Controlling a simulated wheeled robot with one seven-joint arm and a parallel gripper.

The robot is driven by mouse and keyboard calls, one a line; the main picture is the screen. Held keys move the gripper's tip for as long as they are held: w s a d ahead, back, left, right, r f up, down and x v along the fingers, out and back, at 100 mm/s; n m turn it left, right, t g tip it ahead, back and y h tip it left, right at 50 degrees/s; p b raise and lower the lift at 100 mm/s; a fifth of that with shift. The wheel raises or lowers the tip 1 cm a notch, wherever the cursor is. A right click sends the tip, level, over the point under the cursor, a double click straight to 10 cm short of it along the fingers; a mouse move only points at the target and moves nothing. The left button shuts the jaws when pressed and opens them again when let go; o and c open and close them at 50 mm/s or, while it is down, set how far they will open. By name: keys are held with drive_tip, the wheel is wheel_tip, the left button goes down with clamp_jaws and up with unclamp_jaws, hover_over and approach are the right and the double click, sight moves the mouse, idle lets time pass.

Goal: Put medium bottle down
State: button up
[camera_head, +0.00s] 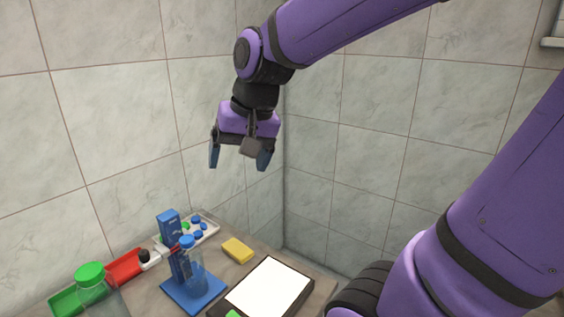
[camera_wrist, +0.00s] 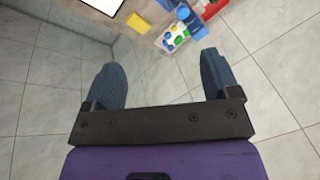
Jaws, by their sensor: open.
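A clear bottle with a blue cap (camera_head: 193,272) stands upright on the blue base plate (camera_head: 207,303) of a blue stand (camera_head: 168,228). Another clear bottle with a green cap (camera_head: 93,287) stands at the lower left, cut off by the picture edge. I cannot tell for sure which is the medium bottle. My gripper (camera_head: 238,165) is open and empty, high above the back of the table and well clear of both bottles. In the wrist view its two fingers (camera_wrist: 160,65) are spread wide with nothing between them.
A white tray (camera_head: 212,237) holds several blue and green caps; it also shows in the wrist view (camera_wrist: 168,46). A yellow block (camera_head: 238,250), a dark-framed white panel (camera_head: 268,290), a red bin (camera_head: 125,267) and a green bin (camera_head: 66,304) share the table. Tiled walls meet behind.

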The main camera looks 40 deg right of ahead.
drive_tip(key=s+d+r+n+t+h, duration=0.1)
drive_tip(key=s+n, duration=0.3)
drive_tip(key=s, duration=0.5)
drive_tip(key=shift+s+d+r+n+t+h, duration=0.3)
drive_tip(key=shift+s+r+n+t, duration=0.05)
drive_tip(key=shift+n+t, duration=0.05)
